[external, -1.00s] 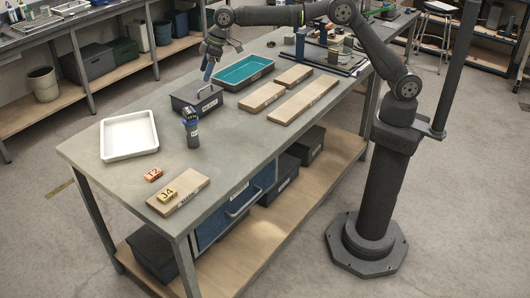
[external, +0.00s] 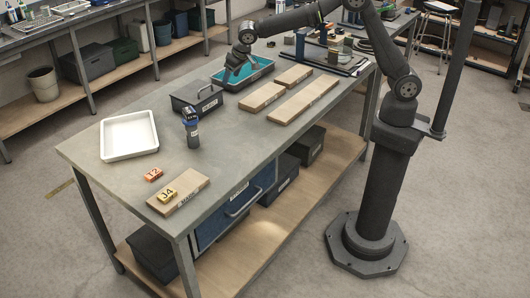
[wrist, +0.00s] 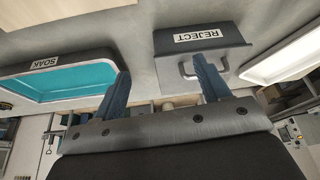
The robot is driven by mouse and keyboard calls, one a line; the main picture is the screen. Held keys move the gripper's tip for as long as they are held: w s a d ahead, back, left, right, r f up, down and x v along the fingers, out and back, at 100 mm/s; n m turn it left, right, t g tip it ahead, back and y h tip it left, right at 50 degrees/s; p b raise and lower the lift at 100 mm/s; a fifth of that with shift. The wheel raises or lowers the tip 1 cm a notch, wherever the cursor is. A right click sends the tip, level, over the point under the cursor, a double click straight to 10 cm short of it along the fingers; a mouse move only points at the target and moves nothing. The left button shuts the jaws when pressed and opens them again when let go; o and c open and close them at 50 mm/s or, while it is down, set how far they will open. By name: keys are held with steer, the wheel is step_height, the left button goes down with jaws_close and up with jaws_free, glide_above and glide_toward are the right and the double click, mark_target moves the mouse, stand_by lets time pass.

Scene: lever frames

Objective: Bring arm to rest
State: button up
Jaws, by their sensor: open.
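My gripper (external: 233,73) hangs over the left part of the teal-lined SOAK tray (external: 262,68) in the external view. In the wrist view its two blue fingers stand wide apart with nothing between them (wrist: 165,82). The SOAK tray (wrist: 60,58) is at the left there, and the dark REJECT box (wrist: 195,40) with its handle is at the upper right. The REJECT box also shows in the external view (external: 196,97), left of and nearer than my gripper. My arm is bent above the far end of the bench.
On the bench (external: 110,178) are a white tray (external: 129,136), an upright dark blue-topped device (external: 193,130), an orange block (external: 153,174), a yellow block (external: 168,192) on a wooden board, and pale boards (external: 303,100). A rack (external: 330,58) stands behind.

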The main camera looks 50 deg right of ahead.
steer(key=shift+m+h, duration=0.3)
steer(key=shift+m, duration=0.6)
steer(key=shift+s+a+f, duration=0.1)
steer(key=shift+s+f, duration=0.15)
steer(key=shift+f, duration=0.4)
steer(key=shift+s+a+f, duration=0.1)
steer(key=shift+s+f, duration=0.15)
steer(key=shift+f, duration=0.4)
steer(key=shift+s+f, duration=0.25)
steer(key=shift+f, duration=0.4)
steer(key=d+r, duration=0.3)
steer(key=w+a+r+n+y, duration=0.1)
steer(key=a+r+n, duration=0.1)
steer(key=a, duration=0.3)
steer(key=w+a+r+n+y, duration=0.1)
steer(key=a+r+n, duration=0.2)
steer(key=a+n, duration=0.2)
steer(key=shift+w+a+r+g+y, duration=0.25)
steer(key=shift+a+r+g+y, duration=0.05)
steer(key=shift+a, duration=0.25)
steer(key=shift+d, duration=0.15)
